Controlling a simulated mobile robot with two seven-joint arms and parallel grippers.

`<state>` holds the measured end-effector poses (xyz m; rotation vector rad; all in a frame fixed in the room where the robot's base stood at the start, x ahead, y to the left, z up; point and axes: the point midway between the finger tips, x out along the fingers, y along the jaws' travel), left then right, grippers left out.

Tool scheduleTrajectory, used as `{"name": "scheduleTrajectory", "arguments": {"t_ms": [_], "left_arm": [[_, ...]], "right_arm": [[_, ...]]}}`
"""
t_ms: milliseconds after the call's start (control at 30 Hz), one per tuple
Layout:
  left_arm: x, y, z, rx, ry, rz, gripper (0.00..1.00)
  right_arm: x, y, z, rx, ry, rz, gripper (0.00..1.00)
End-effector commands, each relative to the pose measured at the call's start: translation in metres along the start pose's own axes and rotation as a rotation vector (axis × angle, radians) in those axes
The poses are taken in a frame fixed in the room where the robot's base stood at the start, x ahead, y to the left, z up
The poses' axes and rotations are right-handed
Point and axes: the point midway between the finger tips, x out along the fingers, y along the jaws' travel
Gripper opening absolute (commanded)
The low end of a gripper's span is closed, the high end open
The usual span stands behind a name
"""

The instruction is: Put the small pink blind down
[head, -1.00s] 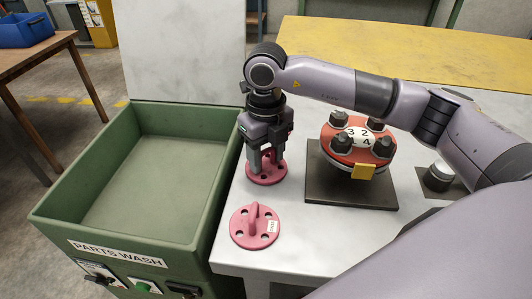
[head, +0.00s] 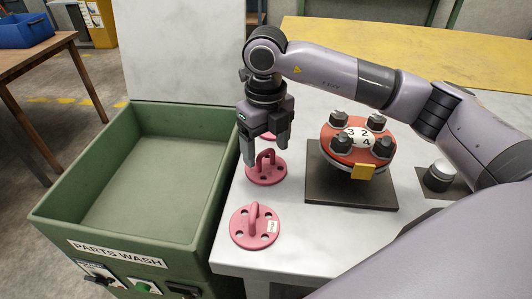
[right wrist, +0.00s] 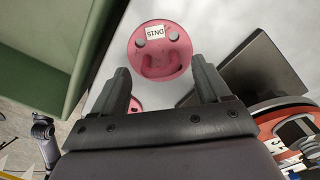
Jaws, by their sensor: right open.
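The small pink blind (head: 266,172) is a round holed disc with an arched handle. It lies flat on the grey table, left of the spool. My right gripper (head: 266,155) is open just above it, fingers apart and clear of the handle. In the right wrist view the blind (right wrist: 160,42) shows beyond the fingertips, with a DN15 tag. A second pink blind (head: 243,236) lies nearer to me, with a white tag. A sliver of pink (head: 268,136) shows behind the gripper, mostly hidden.
The spool's red flange (head: 335,137), with dark bolts and numbers, stands on a dark plate (head: 350,193) to the right. A green parts-wash tub (head: 70,190) adjoins the table's left edge. A round metal knob (head: 439,175) is farther right.

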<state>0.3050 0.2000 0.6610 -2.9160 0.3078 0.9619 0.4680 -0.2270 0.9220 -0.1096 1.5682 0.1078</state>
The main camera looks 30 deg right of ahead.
Motion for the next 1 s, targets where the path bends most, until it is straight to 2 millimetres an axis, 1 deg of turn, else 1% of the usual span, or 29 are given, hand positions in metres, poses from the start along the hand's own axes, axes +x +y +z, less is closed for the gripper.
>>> {"name": "scheduleTrajectory", "arguments": {"t_ms": [33,200,300,400,500,600,1000], "left_arm": [[0.001,0.000,0.001,0.000,0.000,0.000,0.42],[0.001,0.000,0.001,0.000,-0.001,0.001,0.42],[0.001,0.001,0.002,0.000,-0.001,0.001,0.42],[0.001,0.001,0.002,-0.001,-0.002,0.002,0.42],[0.001,0.001,0.002,-0.001,-0.002,0.002,0.42],[0.001,0.001,0.002,-0.001,-0.002,0.002,0.42],[0.001,0.001,0.001,-0.001,-0.002,0.003,0.42]], "right_arm": [[-0.013,0.001,0.001,-0.001,-0.006,0.001,0.76],[-0.050,0.001,0.001,-0.002,-0.005,0.001,0.76],[-0.069,0.000,0.001,-0.001,-0.004,0.001,0.76],[-0.083,0.001,0.001,-0.002,-0.003,0.001,0.76],[-0.091,0.000,0.001,-0.001,-0.002,0.000,0.76],[-0.094,0.000,0.000,-0.001,0.000,0.001,0.76],[-0.094,0.000,0.000,-0.001,0.000,0.001,0.76]]}}
